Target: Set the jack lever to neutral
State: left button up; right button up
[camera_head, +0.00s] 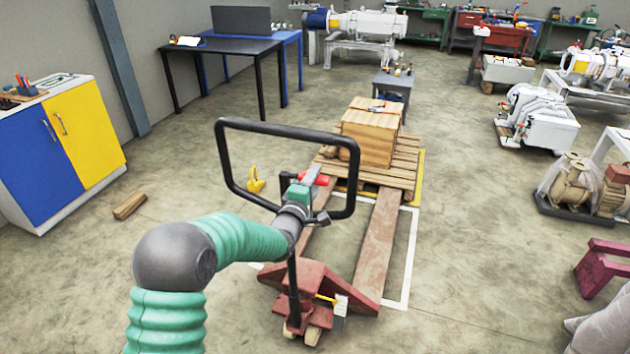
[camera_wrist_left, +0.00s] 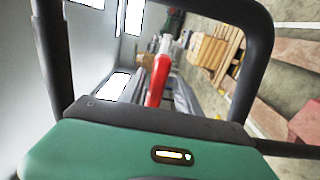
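The pallet jack (camera_head: 310,275) is red, with its forks under a wooden pallet. Its black loop handle (camera_head: 288,128) rises toward me and also frames the left wrist view (camera_wrist_left: 255,75). The red jack lever (camera_head: 320,180) sits inside the lower part of the loop; it shows upright in the left wrist view (camera_wrist_left: 158,82). My left gripper (camera_head: 312,176) is at the lever, its grey finger beside the red part. Whether the fingers are apart or touch the lever is hard to tell, as the gripper body hides part of it. My right gripper is not in view.
A wooden crate (camera_head: 370,135) stands on the pallet (camera_head: 400,165). A wood block (camera_head: 129,206) lies on the floor near the blue and yellow cabinet (camera_head: 60,145). A maroon stand (camera_head: 603,268) is at the right. Open floor lies on both sides of the jack.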

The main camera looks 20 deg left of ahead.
pick_arm(q)
jog(key=shift+r, duration=0.15)
jog(key=s+b, duration=0.1)
jog(key=s, duration=1.5)
jog(key=shift+s+a, duration=0.35)
jog(key=shift+s, duration=0.05)
jog(key=s+d+f+m+g+p, duration=0.1)
jog(key=s+f+m+g, duration=0.55)
jog(key=f+m, duration=0.2)
jog(key=s+d+f+m+g, duration=0.1)
jog(key=s+f+m+g, duration=0.2)
jog(key=s, duration=0.5)
jog(key=s+d+f+m+g+p, duration=0.1)
jog(key=s+f+m+g, duration=0.3)
jog(key=s+m+g, duration=0.2)
jog(key=s, duration=0.2)
jog(key=shift+s+f+y, duration=0.15)
jog(key=shift+s+y, duration=0.15)
jog(key=shift+s, duration=0.05)
